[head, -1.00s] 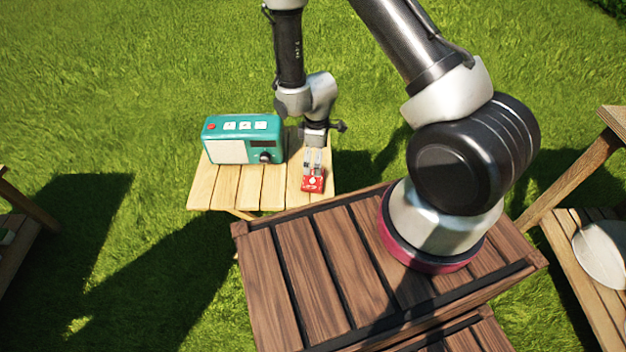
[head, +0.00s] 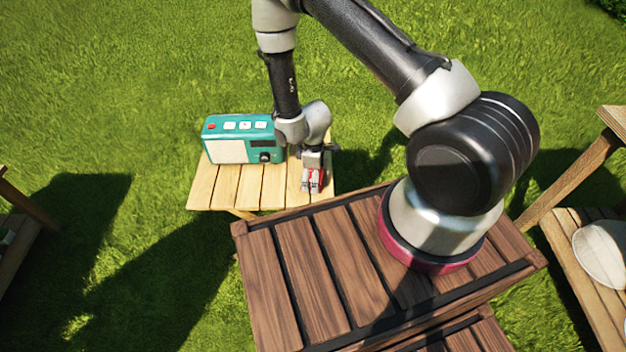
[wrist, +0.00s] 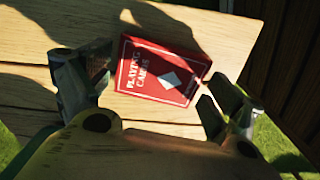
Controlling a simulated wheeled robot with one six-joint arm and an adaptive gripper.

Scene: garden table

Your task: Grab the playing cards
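The playing cards are a red box (wrist: 160,72) with white lettering and a white diamond, lying flat on the small light wooden table (head: 228,190). In the head view the red box (head: 308,188) is partly covered by my fingers, near the table's front right corner. My gripper (head: 313,181) is low over it, pointing down. In the wrist view my gripper (wrist: 157,84) is open, with one finger on each side of the box. Slim gaps seem to remain between the fingers and the box, and firm contact cannot be made out.
A teal radio (head: 235,139) stands on the same table, to the left of and behind my gripper. A dark slatted wooden surface (head: 310,265) is in front. Another wooden table with a pale round object (head: 603,252) is at the right. Grass surrounds everything.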

